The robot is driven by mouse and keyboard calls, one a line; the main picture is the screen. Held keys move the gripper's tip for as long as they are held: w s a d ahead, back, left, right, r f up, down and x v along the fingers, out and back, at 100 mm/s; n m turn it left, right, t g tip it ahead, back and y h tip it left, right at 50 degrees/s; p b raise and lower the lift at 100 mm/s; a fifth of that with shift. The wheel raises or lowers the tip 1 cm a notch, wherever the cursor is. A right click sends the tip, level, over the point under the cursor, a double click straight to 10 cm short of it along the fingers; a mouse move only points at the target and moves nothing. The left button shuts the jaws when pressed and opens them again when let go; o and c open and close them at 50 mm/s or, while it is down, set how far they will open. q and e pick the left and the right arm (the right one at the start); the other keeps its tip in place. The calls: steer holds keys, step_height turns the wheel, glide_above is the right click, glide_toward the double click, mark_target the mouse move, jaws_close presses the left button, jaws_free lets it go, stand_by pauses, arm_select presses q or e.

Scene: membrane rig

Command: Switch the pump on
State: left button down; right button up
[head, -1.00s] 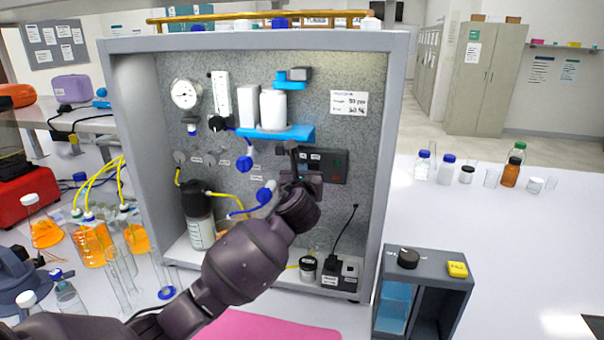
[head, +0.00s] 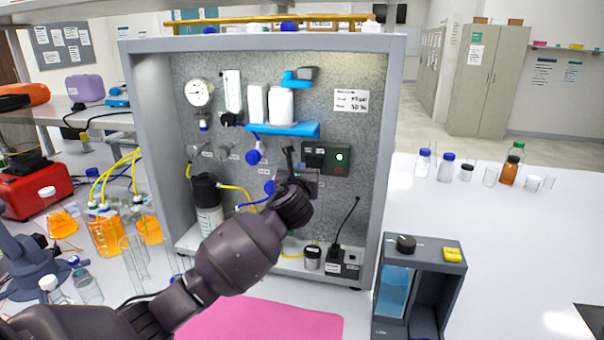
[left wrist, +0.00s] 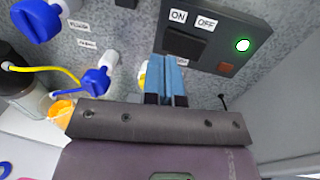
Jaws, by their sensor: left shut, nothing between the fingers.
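The pump switch box (head: 327,159) is a dark panel on the rig's speckled back wall. Its lamp (head: 340,157) glows green. In the left wrist view the box (left wrist: 217,57) carries ON and OFF labels above a dark rocker switch (left wrist: 185,44), and the green lamp (left wrist: 242,45) is lit. My left gripper (head: 290,152) is just in front of the box's left end. In the left wrist view its blue fingertips (left wrist: 170,62) are together and empty, just below and left of the rocker. I cannot tell whether they touch it. My right gripper is not in view.
Blue valve handles (left wrist: 97,80) sit left of my fingers, with yellow and blue tubing. A blue shelf (head: 290,129) with white filter housings is above. The grey frame (head: 386,150) bounds the rig at right. A dark box with a knob (head: 406,243) stands on the bench.

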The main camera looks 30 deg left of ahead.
arm_select(q)
steer(key=s+b, duration=0.1)
steer(key=s, duration=0.9)
steer(key=shift+d, duration=0.3)
